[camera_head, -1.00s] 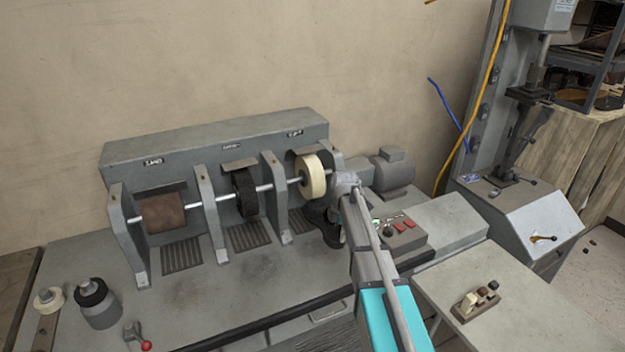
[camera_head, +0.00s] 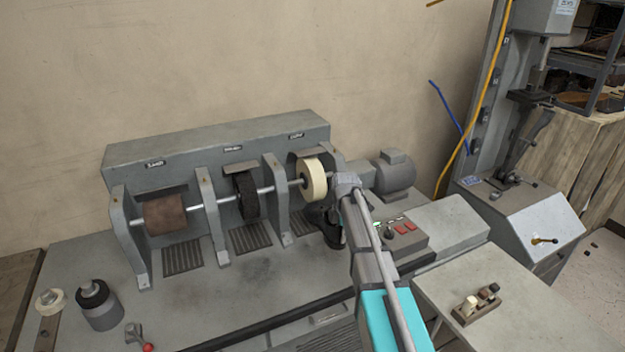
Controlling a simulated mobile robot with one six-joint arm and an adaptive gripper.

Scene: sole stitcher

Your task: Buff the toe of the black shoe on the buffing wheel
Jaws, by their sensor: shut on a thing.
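The cream buffing wheel (camera_head: 313,180) sits at the right end of a shaft on a grey machine. The black shoe (camera_head: 327,222) shows just below and to the right of this wheel, partly hidden by my arm. My gripper (camera_head: 341,212) is at the shoe, shut on it; the fingertips are mostly hidden behind my arm's end. Whether the toe touches the wheel cannot be told from this angle.
A black brush wheel (camera_head: 247,195) and a brown sanding drum (camera_head: 164,215) share the shaft, between grey upright brackets. A control box with red buttons (camera_head: 404,230) and a motor (camera_head: 393,174) stand right of my arm. Small blocks (camera_head: 477,304) lie on the right bench.

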